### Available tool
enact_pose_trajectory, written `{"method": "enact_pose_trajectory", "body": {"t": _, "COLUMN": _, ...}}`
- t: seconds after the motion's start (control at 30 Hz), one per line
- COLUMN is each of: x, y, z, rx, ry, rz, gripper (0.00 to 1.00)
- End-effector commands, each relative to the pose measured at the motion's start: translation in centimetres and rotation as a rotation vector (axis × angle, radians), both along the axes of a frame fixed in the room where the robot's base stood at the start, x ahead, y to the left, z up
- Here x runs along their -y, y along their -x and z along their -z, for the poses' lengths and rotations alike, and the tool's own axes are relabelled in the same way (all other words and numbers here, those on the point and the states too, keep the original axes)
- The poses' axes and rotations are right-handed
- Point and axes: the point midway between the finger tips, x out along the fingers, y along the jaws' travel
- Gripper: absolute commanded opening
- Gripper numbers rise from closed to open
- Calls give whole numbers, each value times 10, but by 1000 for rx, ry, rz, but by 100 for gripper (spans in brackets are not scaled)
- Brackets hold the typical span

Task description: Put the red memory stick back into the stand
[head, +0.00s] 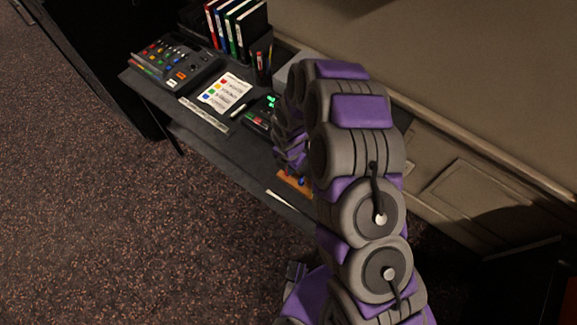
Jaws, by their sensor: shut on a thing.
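My gripper (284,160) is at the end of my purple and grey arm, low over the right part of the desk. It is shut, and my arm and its own links hide most of the jaws and what they hold. An orange-brown stand (293,182) lies just below the gripper, mostly hidden by my arm. Small blue and red bits show at the stand, too small to tell apart. I cannot make out the red memory stick clearly, nor whether it touches the stand.
The dark desk (213,148) holds a mixing console (175,62), several binders (236,24), a pen cup (262,62), a colour-coded sheet (224,92) and a small device with green lights (264,112). A white paper (290,205) lies near the front edge. Carpet is free in front.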

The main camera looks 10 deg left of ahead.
Motion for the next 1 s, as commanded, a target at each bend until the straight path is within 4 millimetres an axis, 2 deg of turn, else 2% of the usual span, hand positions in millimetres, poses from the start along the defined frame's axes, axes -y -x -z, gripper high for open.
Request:
{"method": "enact_pose_trajectory", "body": {"t": 0.8, "x": -1, "y": 0, "z": 10, "rx": -4, "ry": 2, "rz": 0, "gripper": 0}}
{"method": "enact_pose_trajectory", "body": {"t": 0.83, "x": -1, "y": 1, "z": 11, "rx": -4, "ry": 2, "rz": 0, "gripper": 11}}
{"method": "enact_pose_trajectory", "body": {"t": 1.0, "x": 0, "y": 2, "z": 12, "rx": -8, "ry": 5, "rz": 0, "gripper": 27}}
